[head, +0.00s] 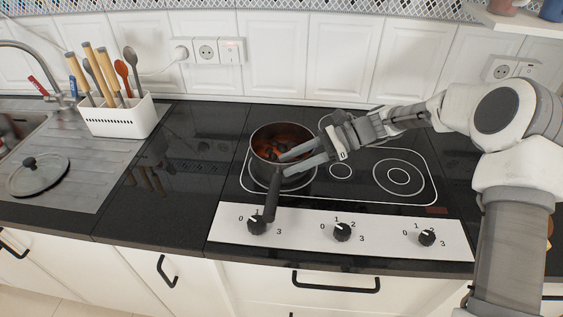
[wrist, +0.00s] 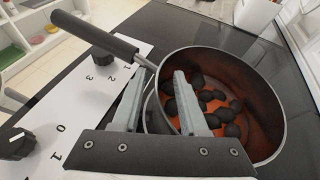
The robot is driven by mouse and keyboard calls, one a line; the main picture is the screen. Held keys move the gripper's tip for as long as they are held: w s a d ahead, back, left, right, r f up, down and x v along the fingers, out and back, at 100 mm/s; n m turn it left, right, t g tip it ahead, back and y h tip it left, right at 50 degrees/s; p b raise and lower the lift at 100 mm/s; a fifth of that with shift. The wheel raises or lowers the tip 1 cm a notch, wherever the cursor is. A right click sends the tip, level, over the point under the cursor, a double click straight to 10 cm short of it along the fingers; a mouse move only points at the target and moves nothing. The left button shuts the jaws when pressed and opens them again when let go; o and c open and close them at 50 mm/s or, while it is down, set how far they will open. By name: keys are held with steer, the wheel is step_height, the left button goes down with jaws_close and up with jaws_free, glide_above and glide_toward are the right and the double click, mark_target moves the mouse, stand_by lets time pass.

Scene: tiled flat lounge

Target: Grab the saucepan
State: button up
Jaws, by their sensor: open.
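The saucepan (head: 262,165) stands on the left part of the black hob, its dark handle pointing toward the front knobs. It holds an orange-red content with several dark lumps. One finger overlaps the pan's interior and the other lies outside, below the handle (wrist: 95,35). I cannot tell whether either finger touches the pan.
The hob (head: 340,190) has a white front panel with three knobs (head: 342,231). A white utensil holder (head: 118,117) and a pan lid (head: 38,175) stand on the left by the sink. The dark counter (head: 150,190) left of the hob is clear.

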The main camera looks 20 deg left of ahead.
steer(key=shift+c, duration=0.3)
jaws_close()
stand_by(1.1)
steer(key=shift+a+r, duration=0.1)
